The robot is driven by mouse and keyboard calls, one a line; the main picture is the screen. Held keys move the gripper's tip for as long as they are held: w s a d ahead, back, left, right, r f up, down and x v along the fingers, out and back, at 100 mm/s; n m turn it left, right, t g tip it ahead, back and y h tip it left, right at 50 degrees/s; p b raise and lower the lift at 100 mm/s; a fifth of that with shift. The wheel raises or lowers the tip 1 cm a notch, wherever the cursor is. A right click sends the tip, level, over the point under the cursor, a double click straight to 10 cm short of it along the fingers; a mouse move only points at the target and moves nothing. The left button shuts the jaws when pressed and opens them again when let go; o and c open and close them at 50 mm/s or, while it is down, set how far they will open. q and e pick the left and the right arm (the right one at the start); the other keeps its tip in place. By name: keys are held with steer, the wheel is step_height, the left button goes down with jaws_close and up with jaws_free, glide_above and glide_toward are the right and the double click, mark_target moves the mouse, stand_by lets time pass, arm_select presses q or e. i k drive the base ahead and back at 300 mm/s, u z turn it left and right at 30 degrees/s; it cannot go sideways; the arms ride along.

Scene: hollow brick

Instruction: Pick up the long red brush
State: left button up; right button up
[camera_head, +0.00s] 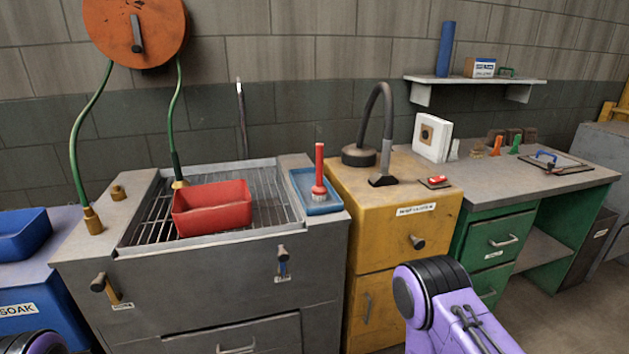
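A long red brush (319,170) stands upright in the blue tray (326,208) at the right end of the grey sink unit. Its handle points up and its paler head is at the bottom, in the tray. Neither of my grippers shows. Part of my purple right arm with a black joint is at the bottom right, in front of the yellow cabinet and well below the brush. A dark piece of my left arm shows at the bottom left corner.
A red bin (212,208) sits on the sink grate (150,222), left of the brush. The yellow cabinet (385,235) with a black curved lamp-like arm (386,115) stands close on the right. Green hoses hang from an orange reel (135,30) at left.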

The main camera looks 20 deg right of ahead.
mark_target(320, 191)
steer(key=z, duration=0.55)
steer(key=i, duration=0.85)
steer(key=u, duration=0.15)
